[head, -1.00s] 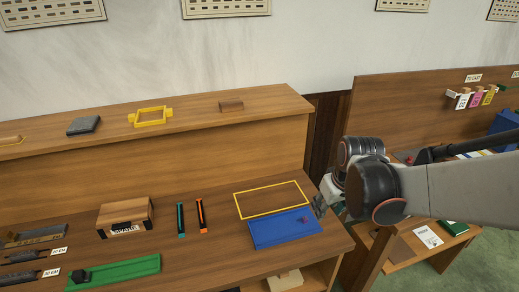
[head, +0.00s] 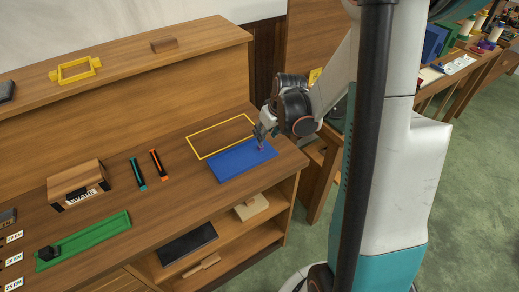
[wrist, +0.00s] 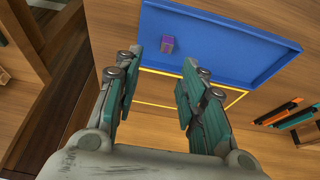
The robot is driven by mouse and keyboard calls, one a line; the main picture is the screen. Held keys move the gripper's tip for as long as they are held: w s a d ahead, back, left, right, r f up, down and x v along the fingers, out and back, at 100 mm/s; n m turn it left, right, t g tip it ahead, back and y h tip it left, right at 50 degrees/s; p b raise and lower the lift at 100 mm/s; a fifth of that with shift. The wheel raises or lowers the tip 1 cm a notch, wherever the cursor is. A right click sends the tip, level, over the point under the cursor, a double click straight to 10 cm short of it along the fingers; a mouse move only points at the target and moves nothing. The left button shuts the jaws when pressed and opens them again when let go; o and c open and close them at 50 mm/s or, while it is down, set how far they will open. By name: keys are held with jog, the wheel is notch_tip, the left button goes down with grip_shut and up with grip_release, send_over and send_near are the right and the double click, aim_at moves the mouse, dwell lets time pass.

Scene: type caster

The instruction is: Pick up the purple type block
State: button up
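The small purple type block (wrist: 167,45) lies on the blue tray (wrist: 205,43) on the bench. In the head view the block (head: 262,148) is a small purple spot near the right end of the blue tray (head: 235,164). My gripper (wrist: 156,68) is open and empty, with a wide gap between its green-padded fingers. In the head view my gripper (head: 261,134) is close beside the block; whether it touches is unclear there.
A yellow outlined rectangle (head: 192,149) lies behind the tray. Orange (head: 158,163) and teal (head: 138,174) sticks, a wooden box (head: 77,184) and a green tray (head: 85,240) are to the left. The bench's right edge is near the tray.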

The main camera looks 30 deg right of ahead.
aim_at(261, 146)
jog(key=shift+s+a+b+x, duration=0.15)
jog(key=shift+b+x, duration=0.2)
jog(key=shift+x, duration=0.8)
jog(key=shift+s+a+b+x, duration=0.1)
jog(key=shift+b+x, duration=0.25)
jog(key=shift+x, duration=0.8)
jog(key=shift+s+a+b+x, duration=0.15)
jog(key=shift+b+x, duration=0.2)
jog(key=shift+x, duration=0.8)
jog(key=shift+f, duration=0.1)
grip_shut()
